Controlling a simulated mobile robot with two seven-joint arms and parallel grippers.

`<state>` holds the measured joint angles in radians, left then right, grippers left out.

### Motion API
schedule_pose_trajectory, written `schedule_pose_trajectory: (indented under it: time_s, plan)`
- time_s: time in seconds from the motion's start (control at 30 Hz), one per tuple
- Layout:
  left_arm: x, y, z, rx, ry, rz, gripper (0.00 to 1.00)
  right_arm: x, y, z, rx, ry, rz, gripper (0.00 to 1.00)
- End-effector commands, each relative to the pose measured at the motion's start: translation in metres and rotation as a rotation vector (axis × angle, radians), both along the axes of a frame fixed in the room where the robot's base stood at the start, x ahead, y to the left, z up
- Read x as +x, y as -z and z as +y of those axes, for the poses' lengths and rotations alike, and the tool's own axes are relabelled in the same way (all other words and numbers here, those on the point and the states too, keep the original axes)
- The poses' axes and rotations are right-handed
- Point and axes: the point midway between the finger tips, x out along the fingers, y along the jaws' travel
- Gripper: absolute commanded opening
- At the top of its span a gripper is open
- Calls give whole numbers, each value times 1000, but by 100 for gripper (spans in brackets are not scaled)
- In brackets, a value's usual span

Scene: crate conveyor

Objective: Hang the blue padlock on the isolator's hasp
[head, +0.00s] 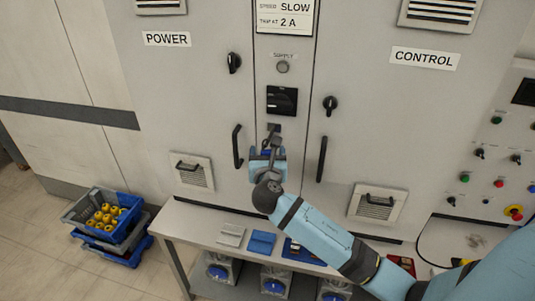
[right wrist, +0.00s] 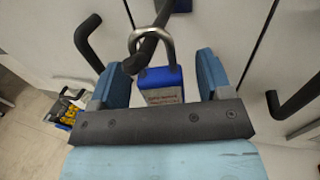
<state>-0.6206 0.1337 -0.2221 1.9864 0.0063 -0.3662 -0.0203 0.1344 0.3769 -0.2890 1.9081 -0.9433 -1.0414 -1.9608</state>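The blue padlock (right wrist: 160,83) with a pale label is upright between my right gripper's fingers in the right wrist view. Its steel shackle (right wrist: 151,38) loops around a black curved bar of the isolator's hasp (right wrist: 161,20). In the head view the right gripper (head: 266,164) largely covers the padlock. My left gripper is out of view.
Vertical black door handles stand left (head: 238,146) and right (head: 322,158) of the gripper. Below is a bench (head: 185,222) with a blue pouch (head: 262,243) and other flat items. Stacked crates (head: 78,212) with yellow items stand on the floor at left.

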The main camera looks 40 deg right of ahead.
Motion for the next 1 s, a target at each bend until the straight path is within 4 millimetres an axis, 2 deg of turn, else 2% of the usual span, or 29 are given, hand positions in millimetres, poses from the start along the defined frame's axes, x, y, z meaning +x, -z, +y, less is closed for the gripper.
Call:
schedule_pose_trajectory:
  time_s: [0.37,0.47,0.8,1.0]
  plan:
    - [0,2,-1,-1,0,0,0,-6,2,5,1,-1,1,72]
    - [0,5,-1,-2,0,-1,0,-19,3,14,3,-3,2,72]
    - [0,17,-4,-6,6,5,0,-82,3,57,2,-2,1,72]
    - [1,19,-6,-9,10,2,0,-106,2,73,2,-1,1,72]
